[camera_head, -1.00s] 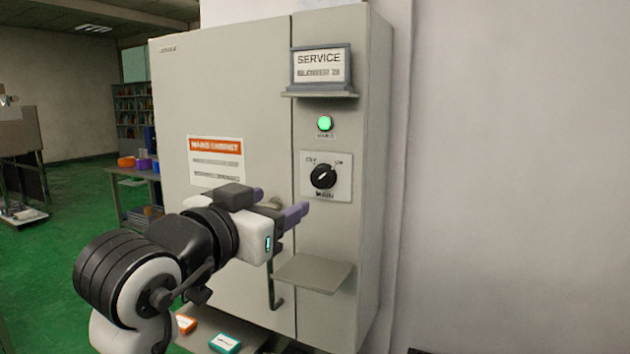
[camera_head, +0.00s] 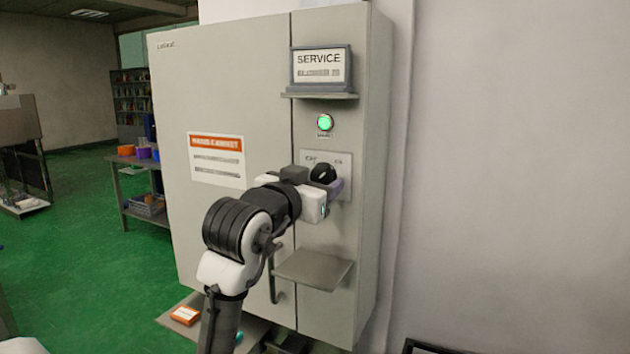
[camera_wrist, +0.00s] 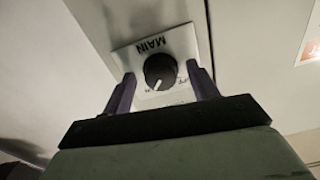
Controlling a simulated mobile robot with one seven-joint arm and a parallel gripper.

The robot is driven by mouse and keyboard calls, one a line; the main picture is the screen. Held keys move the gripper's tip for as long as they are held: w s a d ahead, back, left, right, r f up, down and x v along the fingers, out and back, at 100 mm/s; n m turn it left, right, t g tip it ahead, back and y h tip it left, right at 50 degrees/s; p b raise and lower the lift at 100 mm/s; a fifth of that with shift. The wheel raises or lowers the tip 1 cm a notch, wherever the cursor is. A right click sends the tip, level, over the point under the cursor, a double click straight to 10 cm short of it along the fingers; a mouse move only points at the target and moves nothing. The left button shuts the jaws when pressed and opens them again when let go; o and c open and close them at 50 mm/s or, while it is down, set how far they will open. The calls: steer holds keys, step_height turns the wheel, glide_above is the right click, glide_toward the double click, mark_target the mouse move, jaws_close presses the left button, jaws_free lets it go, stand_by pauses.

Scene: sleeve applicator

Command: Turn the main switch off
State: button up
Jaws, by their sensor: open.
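The main switch is a black rotary knob (camera_head: 323,173) on a pale plate (camera_head: 340,160) on the right part of the grey cabinet. In the wrist view, the knob (camera_wrist: 160,71) carries a white pointer line and the plate (camera_wrist: 150,48) reads MAIN. My gripper (camera_head: 325,186) is at the switch, and its purple fingers stand open on either side of the knob. In the wrist view the fingers (camera_wrist: 163,92) are apart, with gaps to the knob visible. Part of the plate and its lettering is hidden behind my gripper in the head view.
A green lamp (camera_head: 325,122) is lit above the switch. A SERVICE sign (camera_head: 320,67) stands on a small ledge above it. A grey shelf (camera_head: 313,268) juts out below the switch. A cabinet handle (camera_head: 272,280) is left of that shelf. Bare wall lies to the right.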

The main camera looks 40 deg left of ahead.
steer(key=c, duration=1)
steer(key=shift+n, duration=0.4)
steer(key=n+p, duration=0.1)
steer(key=n, duration=0.1)
steer(key=n+p, duration=0.2)
steer(key=shift+d+r+n, duration=0.15)
steer(key=shift+n, duration=0.25)
steer(key=n+p, duration=0.3)
steer(key=n, duration=0.1)
steer(key=shift+r+p, duration=0.1)
steer(key=shift+p, duration=0.3)
steer(key=n+p, duration=0.4)
steer(key=n, duration=0.1)
steer(key=shift+n, duration=0.3)
steer(key=shift+n+p, duration=1.05)
steer(key=shift+n, duration=0.25)
